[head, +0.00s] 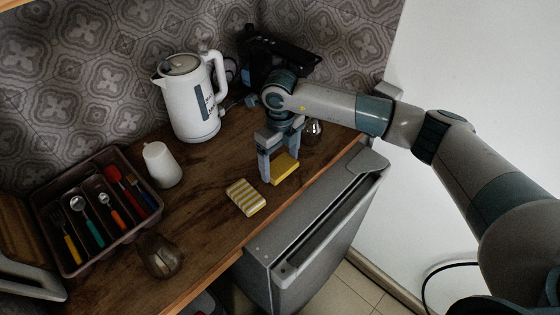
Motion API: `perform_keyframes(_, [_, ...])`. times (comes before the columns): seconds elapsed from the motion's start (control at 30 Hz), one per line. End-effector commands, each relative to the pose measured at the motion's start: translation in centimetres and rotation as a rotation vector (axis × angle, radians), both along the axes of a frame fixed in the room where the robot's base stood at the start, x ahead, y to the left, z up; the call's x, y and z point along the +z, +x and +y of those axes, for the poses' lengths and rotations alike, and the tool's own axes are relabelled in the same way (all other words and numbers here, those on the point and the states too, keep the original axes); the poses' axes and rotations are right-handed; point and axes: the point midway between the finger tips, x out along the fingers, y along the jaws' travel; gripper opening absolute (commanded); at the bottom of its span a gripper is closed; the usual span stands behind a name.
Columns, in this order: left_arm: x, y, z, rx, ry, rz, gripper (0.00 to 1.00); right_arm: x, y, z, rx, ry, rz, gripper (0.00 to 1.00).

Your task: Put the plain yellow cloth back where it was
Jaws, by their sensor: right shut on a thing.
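The plain yellow cloth (284,168) is a small yellow block at the right part of the wooden counter. My right gripper (277,172) points down over it, with its fingers on either side, and is shut on it. I cannot tell whether the cloth touches the counter or is held just above it. A yellow-and-white striped cloth (246,197) lies on the counter to the left of the gripper, apart from it. My left gripper is not in view.
A white kettle (190,100), a white cup-like object (162,164) and a cutlery tray (72,268) stand on the counter (204,211). A glass (158,254) stands near the front edge, another (314,130) behind my right gripper. A dark machine (283,55) is at the back.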

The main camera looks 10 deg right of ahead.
Motion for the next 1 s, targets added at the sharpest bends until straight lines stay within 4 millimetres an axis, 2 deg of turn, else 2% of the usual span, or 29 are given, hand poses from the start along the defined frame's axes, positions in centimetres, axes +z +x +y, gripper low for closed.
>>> perform_keyframes(0.13, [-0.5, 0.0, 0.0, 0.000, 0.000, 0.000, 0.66, -0.4, 0.0, 0.0, 0.000, 0.000, 0.000, 0.56])
perform_keyframes(0.17, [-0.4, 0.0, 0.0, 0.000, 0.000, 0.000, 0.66, -0.3, 0.0, 0.0, 0.000, 0.000, 0.000, 0.82])
perform_keyframes(0.2, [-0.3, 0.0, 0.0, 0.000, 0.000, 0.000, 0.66, -0.2, 0.0, 0.0, 0.000, 0.000, 0.000, 0.92])
perform_keyframes(0.23, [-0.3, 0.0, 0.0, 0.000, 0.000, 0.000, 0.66, -0.2, 0.0, 0.0, 0.000, 0.000, 0.000, 0.96])
perform_keyframes(0.7, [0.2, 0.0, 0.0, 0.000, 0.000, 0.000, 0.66, 0.2, 0.0, 0.0, 0.000, 0.000, 0.000, 0.96])
perform_keyframes(0.87, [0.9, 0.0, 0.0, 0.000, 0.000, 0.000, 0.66, 2.1, 0.0, 0.0, 0.000, 0.002, -0.001, 0.96])
perform_keyframes(1.0, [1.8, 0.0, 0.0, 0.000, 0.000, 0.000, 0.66, 4.4, 0.1, 0.0, -0.001, 0.001, -0.003, 0.96])
